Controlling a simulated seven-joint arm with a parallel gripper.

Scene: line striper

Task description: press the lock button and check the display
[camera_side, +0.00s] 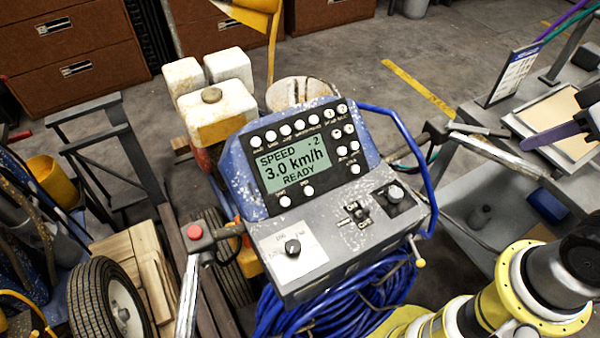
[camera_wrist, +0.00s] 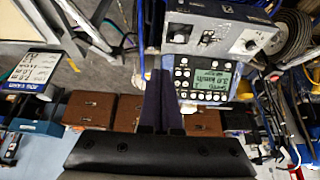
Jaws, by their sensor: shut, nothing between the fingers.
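The line striper's control panel (camera_side: 250,180) is blue with a dark face, upright in the middle of the side view. Its green display (camera_side: 293,163) reads "SPEED", "- 2", "3.0 km/h" and "READY". Round white buttons surround the display; their labels are too small to tell which is lock. In the wrist view the panel appears upside down, with the display (camera_wrist: 212,80) right of my fingers. My gripper (camera_side: 527,143) is shut and empty, its purple fingers pointing left at the side view's right edge, well apart from the panel. The fingers (camera_wrist: 160,74) also show in the wrist view.
A grey console (camera_side: 350,225) with knobs and a switch lies below the panel. A blue tubular handle (camera_side: 412,150) bends along its right side. A red-topped lever (camera_side: 195,232) stands left. A grey bench (camera_side: 510,125) with a sign is at right. Open space lies between gripper and panel.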

